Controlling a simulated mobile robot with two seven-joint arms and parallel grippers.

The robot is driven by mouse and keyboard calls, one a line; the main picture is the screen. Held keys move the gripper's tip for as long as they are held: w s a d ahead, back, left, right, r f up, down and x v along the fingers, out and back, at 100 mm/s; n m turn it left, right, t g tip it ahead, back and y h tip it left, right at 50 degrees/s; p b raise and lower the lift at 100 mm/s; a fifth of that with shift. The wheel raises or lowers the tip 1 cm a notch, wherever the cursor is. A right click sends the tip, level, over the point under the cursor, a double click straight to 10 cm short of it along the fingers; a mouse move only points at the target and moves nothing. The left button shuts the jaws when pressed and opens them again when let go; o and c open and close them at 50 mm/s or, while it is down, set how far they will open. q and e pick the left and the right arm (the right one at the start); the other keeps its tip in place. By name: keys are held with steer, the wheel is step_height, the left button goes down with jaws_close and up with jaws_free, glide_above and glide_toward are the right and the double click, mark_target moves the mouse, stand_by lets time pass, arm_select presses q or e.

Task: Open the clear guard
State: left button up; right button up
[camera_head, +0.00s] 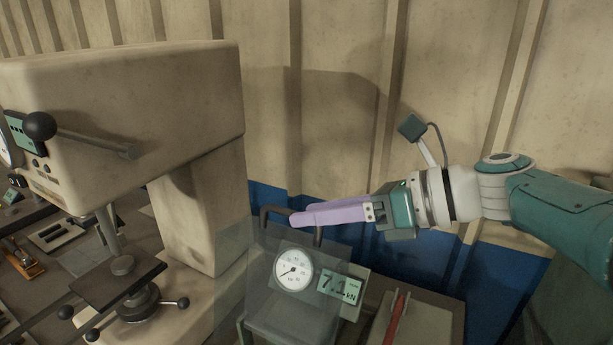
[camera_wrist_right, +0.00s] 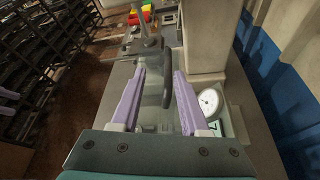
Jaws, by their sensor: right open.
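The clear guard (camera_head: 250,262) is a see-through panel standing in front of the gauge box in the head view. A dark bar handle (camera_head: 268,212) shows at its top edge. My right gripper (camera_head: 295,218) reaches in from the right with its lilac fingers at the handle. In the right wrist view the gripper (camera_wrist_right: 160,75) is open, and the handle (camera_wrist_right: 168,90) lies between the fingers, nearer the right one. The clear panel (camera_wrist_right: 152,65) also shows between them. I cannot tell whether a finger touches the handle.
A large beige press (camera_head: 130,90) with a black-knobbed lever (camera_head: 40,126) stands at left. A round dial (camera_head: 294,270) and a 7.1 kN display (camera_head: 340,285) sit behind the guard. A red bar (camera_head: 396,318) lies right of them. The wall is close behind.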

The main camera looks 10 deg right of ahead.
arm_select(q)
steer(key=shift+r+p, duration=0.5)
steer(key=shift+r, duration=0.45)
arm_select(e)
steer(key=v, duration=0.4)
steer(key=shift+s+d, duration=0.2)
steer(key=shift+d, duration=0.1)
arm_select(q)
steer(key=shift+a, duration=0.1)
arm_select(e)
steer(key=s+d+f+n+g+h, duration=0.25)
steer(key=s+f+n+h, duration=0.25)
steer(key=s+n, duration=0.6)
steer(key=s+d+f+n+g+h, duration=0.25)
steer(key=s+f+n+h, duration=0.2)
steer(key=s+n, duration=0.65)
steer(key=s+d+r+n+t+h, duration=0.1)
steer(key=s+r+n+t+h, duration=0.1)
steer(key=s+r+n, duration=0.45)
arm_select(q)
step_height(320, 180, up, 25)
steer(key=p, duration=2.4)
steer(key=shift+f+p, duration=0.15)
steer(key=shift+p, duration=0.15)
arm_select(e)
step_height(320, 180, up, 23)
steer(key=shift+w+d+r+n, duration=0.2)
steer(key=shift+d+n, duration=0.1)
steer(key=shift+n, duration=0.15)
